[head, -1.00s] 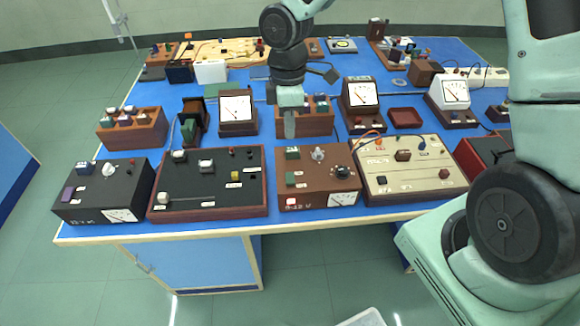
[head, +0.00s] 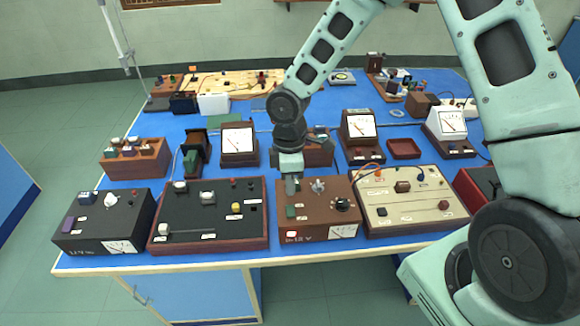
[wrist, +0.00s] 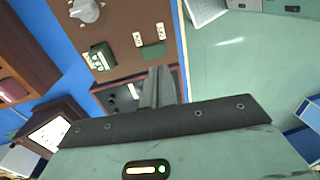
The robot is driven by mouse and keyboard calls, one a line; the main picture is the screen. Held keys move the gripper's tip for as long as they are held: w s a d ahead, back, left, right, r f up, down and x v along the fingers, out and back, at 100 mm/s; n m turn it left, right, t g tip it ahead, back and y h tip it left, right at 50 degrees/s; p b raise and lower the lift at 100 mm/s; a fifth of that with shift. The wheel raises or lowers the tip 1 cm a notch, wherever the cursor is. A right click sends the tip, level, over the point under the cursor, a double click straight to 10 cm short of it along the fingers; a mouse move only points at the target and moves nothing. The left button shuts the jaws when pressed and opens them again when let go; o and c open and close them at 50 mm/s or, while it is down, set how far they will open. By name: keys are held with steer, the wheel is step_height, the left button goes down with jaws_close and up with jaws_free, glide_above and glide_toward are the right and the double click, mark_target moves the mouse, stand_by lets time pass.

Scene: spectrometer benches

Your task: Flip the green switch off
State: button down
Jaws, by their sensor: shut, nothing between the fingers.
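The brown box (head: 335,222) stands in the front row of the blue bench. In the wrist view my closed fingers (wrist: 158,72) reach toward the brown panel, beside a raised green block (wrist: 98,57) and a flatter dark green piece (wrist: 153,51). I cannot tell whether the fingertips touch anything.
A black panel box (head: 210,235) stands close on the left and a cream panel box (head: 415,210) close on the right. Meters and a wooden block stand behind.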

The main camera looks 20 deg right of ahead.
mark_target(292, 213)
steer(key=f, duration=0.4)
steer(key=s+f+p, duration=0.1)
steer(key=f, duration=0.1)
steer(key=shift+a+f, duration=0.15)
steer(key=shift+f, duration=0.15)
steer(key=shift+f, duration=0.1)
steer(key=f+t+b, duration=0.1)
steer(key=b, duration=0.3)
steer(key=shift+s+a+f, duration=0.1)
steer(key=shift+s, duration=0.05)
steer(key=shift+r+p, duration=0.35)
steer(key=shift+p, duration=0.2)
